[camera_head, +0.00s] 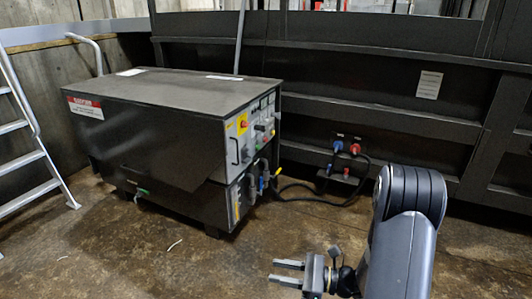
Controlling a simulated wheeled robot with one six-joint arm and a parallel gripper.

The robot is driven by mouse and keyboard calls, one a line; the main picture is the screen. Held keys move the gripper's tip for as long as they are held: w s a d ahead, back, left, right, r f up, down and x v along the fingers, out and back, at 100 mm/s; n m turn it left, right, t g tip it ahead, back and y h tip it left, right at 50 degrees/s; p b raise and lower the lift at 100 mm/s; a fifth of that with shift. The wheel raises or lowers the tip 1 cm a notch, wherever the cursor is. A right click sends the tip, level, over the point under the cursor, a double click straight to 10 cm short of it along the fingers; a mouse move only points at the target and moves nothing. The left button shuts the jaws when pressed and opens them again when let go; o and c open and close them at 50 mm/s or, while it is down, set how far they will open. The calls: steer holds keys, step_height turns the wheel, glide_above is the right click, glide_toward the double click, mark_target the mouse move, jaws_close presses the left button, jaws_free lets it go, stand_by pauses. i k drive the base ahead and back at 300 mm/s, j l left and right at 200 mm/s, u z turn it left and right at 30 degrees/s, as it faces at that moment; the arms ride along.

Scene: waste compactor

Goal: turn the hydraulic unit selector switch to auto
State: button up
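The hydraulic unit (150,125) is a large dark box standing on the floor left of centre. Its grey control panel (238,145) is on the right-hand end, seen at a steep angle. The panel bears a yellow plate with a red knob (242,123) and several small buttons and knobs (262,129). I cannot tell which of these is the selector switch or where it points. My gripper (287,273) is at the lower middle, in front of and below the panel, well apart from it. Its two fingers point left, with a gap between them and nothing held.
Blue and black connectors (259,178) stick out below the panel. A black cable (318,203) runs to red and blue sockets (345,148) on the dark wall. A metal ladder (30,140) stands at the left. The brown floor (190,270) before the unit is mostly clear.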

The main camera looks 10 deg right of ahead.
mark_target(260, 128)
steer(key=i+z, duration=0.1)
steer(key=i, duration=1.05)
steer(key=i+z, duration=0.15)
steer(key=i, duration=0.45)
steer(key=i+j+z, duration=0.1)
steer(key=i, duration=0.45)
steer(key=i+j+z, duration=0.1)
steer(key=i, duration=0.45)
steer(key=j, duration=0.1)
